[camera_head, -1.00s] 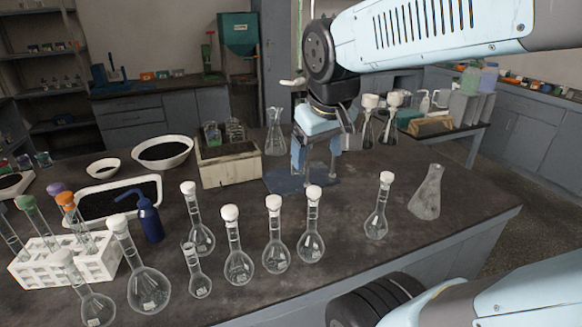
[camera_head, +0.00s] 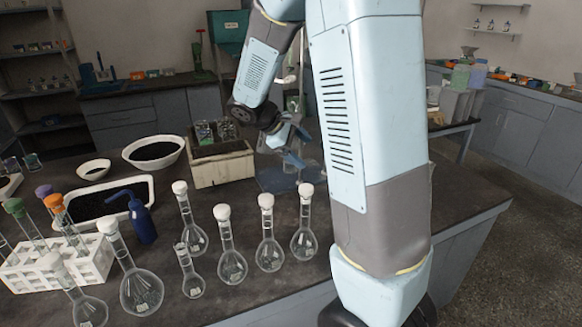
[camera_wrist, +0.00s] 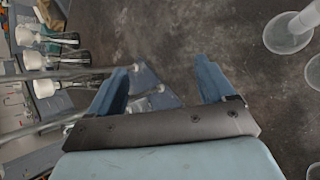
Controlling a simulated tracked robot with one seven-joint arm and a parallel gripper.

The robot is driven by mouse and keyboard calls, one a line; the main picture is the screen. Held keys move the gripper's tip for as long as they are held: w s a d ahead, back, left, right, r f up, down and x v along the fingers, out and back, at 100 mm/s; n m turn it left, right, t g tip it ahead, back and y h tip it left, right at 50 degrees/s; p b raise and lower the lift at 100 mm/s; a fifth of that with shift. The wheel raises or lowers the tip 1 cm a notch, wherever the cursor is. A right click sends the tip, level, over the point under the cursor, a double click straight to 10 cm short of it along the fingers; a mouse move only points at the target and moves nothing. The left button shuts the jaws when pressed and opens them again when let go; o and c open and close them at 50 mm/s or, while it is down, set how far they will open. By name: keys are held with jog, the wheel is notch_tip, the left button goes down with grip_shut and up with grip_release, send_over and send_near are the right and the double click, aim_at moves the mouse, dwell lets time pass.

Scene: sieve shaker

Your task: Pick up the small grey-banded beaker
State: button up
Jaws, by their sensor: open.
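I cannot make out a grey band on any vessel, so I cannot tell which one is the small grey-banded beaker. Small glass vessels (camera_head: 205,132) stand in the light wooden box at the back of the bench. In the wrist view, a clear glass vessel (camera_wrist: 287,38) stands at the upper right, with part of another at the right edge. My gripper (camera_head: 297,146) is beside the wooden box, to its right, above the blue base plate. In the wrist view its blue fingers (camera_wrist: 163,84) are spread apart with nothing held between them.
Several white-stoppered flasks (camera_head: 232,264) stand along the bench front. A blue wash bottle (camera_head: 143,220), a white test-tube rack (camera_head: 88,262) and a black-filled tray (camera_head: 150,182) are at left. Rods and white-topped vessels (camera_wrist: 33,60) lie left of my fingers in the wrist view.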

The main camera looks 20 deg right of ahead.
jog(key=w+f+n+t+h, duration=0.1)
jog(key=w+f+n+h, duration=0.45)
jog(key=w+f, duration=0.45)
jog(key=n+t+h, duration=0.3)
jog(key=n+t, duration=0.3)
jog(key=n, duration=0.2)
send_near(286, 163)
jog(key=shift+w+r, duration=0.15)
jog(key=shift+w, duration=0.25)
jog(key=shift+w+d, duration=0.1)
jog(key=shift+d, duration=0.05)
jog(key=x, duration=0.8)
jog(key=shift+d+f, duration=0.1)
jog(key=shift+f, duration=0.15)
jog(key=x, duration=0.4)
jog(key=shift+s+d+f, duration=0.1)
jog(key=shift+s+d, duration=0.1)
jog(key=shift+w+d, duration=0.25)
jog(key=shift+d, duration=0.2)
jog(key=c, duration=1)
